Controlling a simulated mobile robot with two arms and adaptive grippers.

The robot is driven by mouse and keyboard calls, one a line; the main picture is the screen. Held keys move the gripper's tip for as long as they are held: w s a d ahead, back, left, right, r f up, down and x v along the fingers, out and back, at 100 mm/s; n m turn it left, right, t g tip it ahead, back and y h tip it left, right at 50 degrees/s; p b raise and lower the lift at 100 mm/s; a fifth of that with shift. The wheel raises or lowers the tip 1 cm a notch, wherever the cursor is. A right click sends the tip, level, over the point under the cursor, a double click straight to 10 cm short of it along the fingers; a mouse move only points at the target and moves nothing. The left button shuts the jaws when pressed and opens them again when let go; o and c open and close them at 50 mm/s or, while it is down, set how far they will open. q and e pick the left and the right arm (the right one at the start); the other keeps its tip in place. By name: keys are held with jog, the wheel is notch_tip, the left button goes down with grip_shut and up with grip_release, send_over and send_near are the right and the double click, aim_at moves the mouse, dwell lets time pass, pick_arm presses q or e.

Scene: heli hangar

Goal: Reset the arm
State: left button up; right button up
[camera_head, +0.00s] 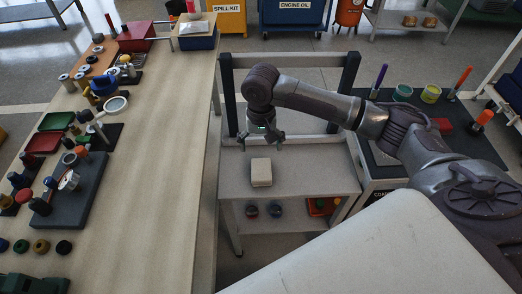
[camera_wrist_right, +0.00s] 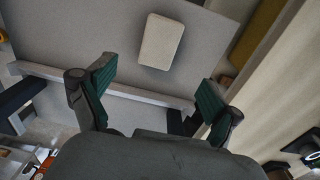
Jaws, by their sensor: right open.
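My right arm reaches in from the right in the head view. Its gripper (camera_head: 262,142) hangs above the back part of a small grey cart (camera_head: 315,180). In the right wrist view the two green-padded fingers of the right gripper (camera_wrist_right: 152,98) are spread wide with nothing between them. A beige block (camera_head: 261,172) lies on the cart top, just in front of the gripper and apart from it. The block also shows in the right wrist view (camera_wrist_right: 161,42), beyond the fingertips. My left gripper is not in view.
A long wooden workbench (camera_head: 150,190) with trays, tools and small parts fills the left. The cart's upright frame (camera_head: 290,60) stands behind the gripper. A dark-topped cart (camera_head: 380,170) with bottles and cups is at the right. Two small cups (camera_head: 251,211) sit on the lower shelf.

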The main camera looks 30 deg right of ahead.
dwell(0.5)
jog(key=s+a+f+n+t+y, duration=0.1)
jog(key=s+a+f+n+y, duration=0.15)
jog(key=s+a, duration=0.35)
jog(key=s+a+f+n+t+y, duration=0.1)
jog(key=s+a+f+n, duration=0.25)
jog(key=s+a, duration=0.3)
jog(key=s+d+n+t+h, duration=0.1)
jog(key=s+d+t+h, duration=0.15)
jog(key=s+d, duration=0.75)
jog(key=s+a+f+g, duration=0.1)
jog(key=s+f+g, duration=0.15)
jog(key=f, duration=2.45)
jog(key=s+d+f+h, duration=0.1)
jog(key=s+d+f, duration=0.1)
jog(key=s+f, duration=1.2)
jog(key=shift+s+d+f+n+g, duration=0.2)
jog(key=shift+s+d+n+g, duration=0.15)
jog(key=shift+s, duration=0.6)
